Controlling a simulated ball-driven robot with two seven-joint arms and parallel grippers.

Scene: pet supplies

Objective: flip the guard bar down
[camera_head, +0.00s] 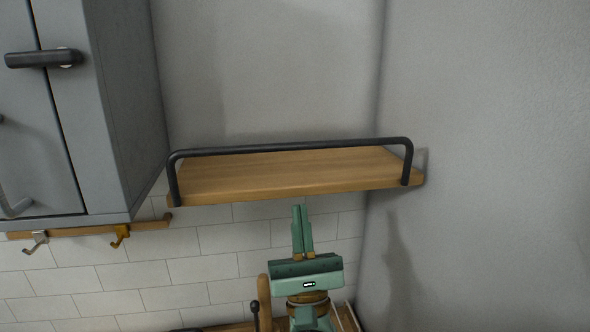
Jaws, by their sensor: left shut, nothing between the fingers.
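The black guard bar (290,147) stands upright along the front edge of a wooden shelf (280,178) on the wall. Its two legs meet the shelf near the left and right ends. My left gripper (301,208), green, points up below the shelf's front edge, right of the shelf's middle in the picture. Its fingers are shut together with nothing between them. It appears apart from the bar. My right gripper is not in view.
A grey cabinet (105,110) with a black handle (44,58) is at the left. Below it a wooden rail (90,229) carries hooks. A side wall (480,160) closes off the right. The shelf top looks empty. A counter edge shows at the bottom.

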